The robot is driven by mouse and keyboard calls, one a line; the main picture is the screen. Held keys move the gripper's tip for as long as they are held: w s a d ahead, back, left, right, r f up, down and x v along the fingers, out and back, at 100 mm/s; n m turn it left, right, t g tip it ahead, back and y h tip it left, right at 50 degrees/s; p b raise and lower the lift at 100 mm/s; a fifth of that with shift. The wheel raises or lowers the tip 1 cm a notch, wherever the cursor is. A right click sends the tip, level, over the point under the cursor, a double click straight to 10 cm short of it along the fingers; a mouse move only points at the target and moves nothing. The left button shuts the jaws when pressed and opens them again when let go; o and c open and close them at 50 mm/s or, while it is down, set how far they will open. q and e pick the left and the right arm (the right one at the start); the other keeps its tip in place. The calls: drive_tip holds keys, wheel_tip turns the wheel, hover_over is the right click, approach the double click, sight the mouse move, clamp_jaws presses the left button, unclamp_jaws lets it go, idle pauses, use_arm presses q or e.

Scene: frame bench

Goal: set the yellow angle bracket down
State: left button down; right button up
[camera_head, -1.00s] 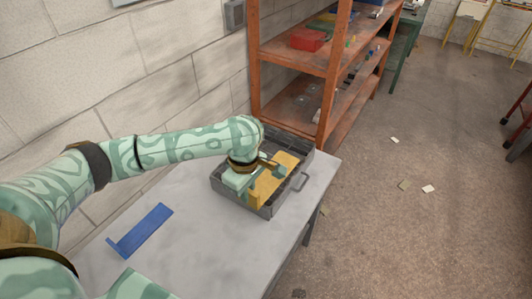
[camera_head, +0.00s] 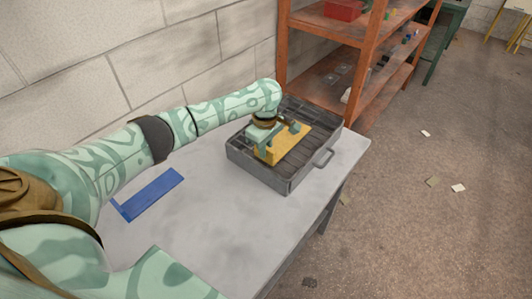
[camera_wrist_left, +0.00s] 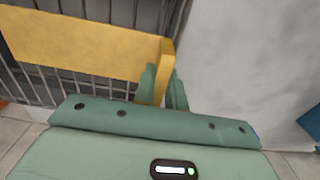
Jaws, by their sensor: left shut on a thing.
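The yellow angle bracket (camera_head: 290,145) is in or just over the grey slatted tray (camera_head: 258,176) on the bench. My left gripper (camera_head: 279,138) is shut on it. In the left wrist view the bracket (camera_wrist_left: 80,45) reaches off to the left over the tray's bars, and its short bent end sits between the fingers of my left gripper (camera_wrist_left: 163,88). I cannot tell whether the bracket touches the tray floor. My right gripper is not in view.
A blue angle bracket (camera_head: 152,192) lies on the grey bench top (camera_head: 200,230), left of the tray. An orange shelf (camera_head: 340,75) stands behind the bench, against the block wall. The bench front is clear.

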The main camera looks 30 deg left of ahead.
use_arm(q)
drive_tip(key=shift+f, duration=0.15)
drive_tip(key=c, duration=1.5)
unclamp_jaws()
drive_tip(key=shift+f, duration=0.1)
drive_tip(key=shift+o, duration=0.2)
wheel_tip(320, 180, up, 12)
drive_tip(key=p, duration=0.6)
